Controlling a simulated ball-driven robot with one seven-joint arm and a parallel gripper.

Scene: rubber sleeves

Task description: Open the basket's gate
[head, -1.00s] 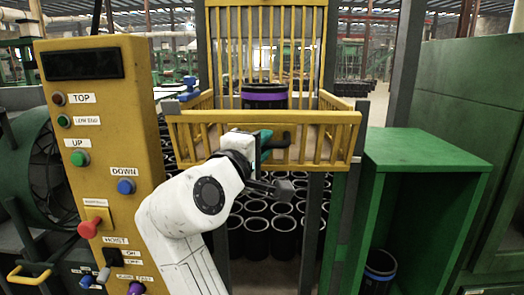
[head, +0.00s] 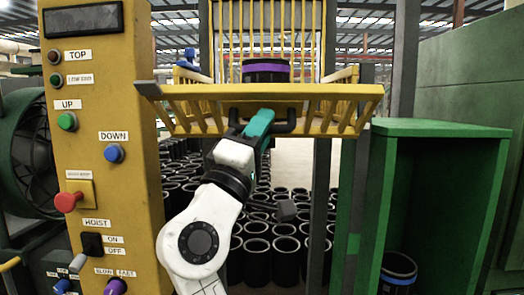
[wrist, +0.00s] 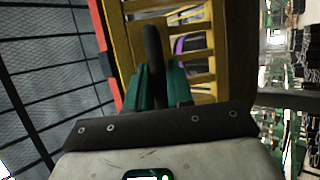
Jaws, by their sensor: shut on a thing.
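The basket's gate (head: 335,91) is a yellow barred front panel with a black handle (head: 285,127). In the head view it leans out toward me, its top rail nearer than its bottom. My gripper (head: 262,118), with teal fingers, is shut on the handle from below. In the wrist view the handle (wrist: 153,55) stands between the teal fingers of my gripper (wrist: 156,92), with yellow gate bars (wrist: 197,58) behind. The basket's tall yellow back grille (head: 270,30) stands upright. A black sleeve with a purple band (head: 265,71) sits inside the basket.
A yellow control panel (head: 105,175) with buttons stands close on the left, near the gate's left end. A green open cabinet (head: 440,130) stands at right with a sleeve (head: 398,270) inside. Several black sleeves (head: 257,250) stand below and behind the basket.

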